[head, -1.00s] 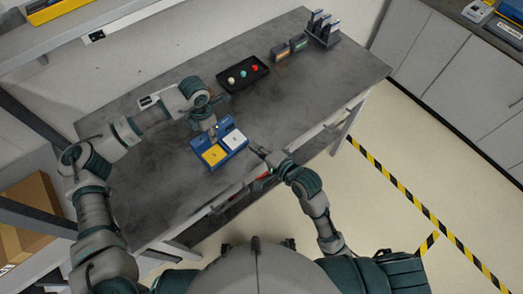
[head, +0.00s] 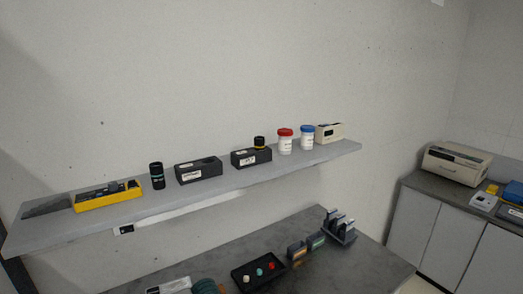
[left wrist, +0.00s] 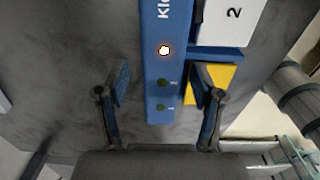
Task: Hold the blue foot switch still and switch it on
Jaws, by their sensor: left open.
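In the left wrist view the blue foot switch (left wrist: 160,88) lies on the grey tabletop, partly cut off by the top edge. It has a white pedal (left wrist: 228,22) marked 2 and a yellow pedal (left wrist: 222,80). I cannot tell whether the fingers touch the switch. The head view does not show the switch. My right gripper is not seen.
In the head view a wall shelf (head: 240,180) holds boxes, jars and a yellow device (head: 107,196). On the table stand a black tray (head: 237,279) with coloured knobs, two small boxes and a dark rack (head: 341,232). A side counter (head: 440,190) stands at the right.

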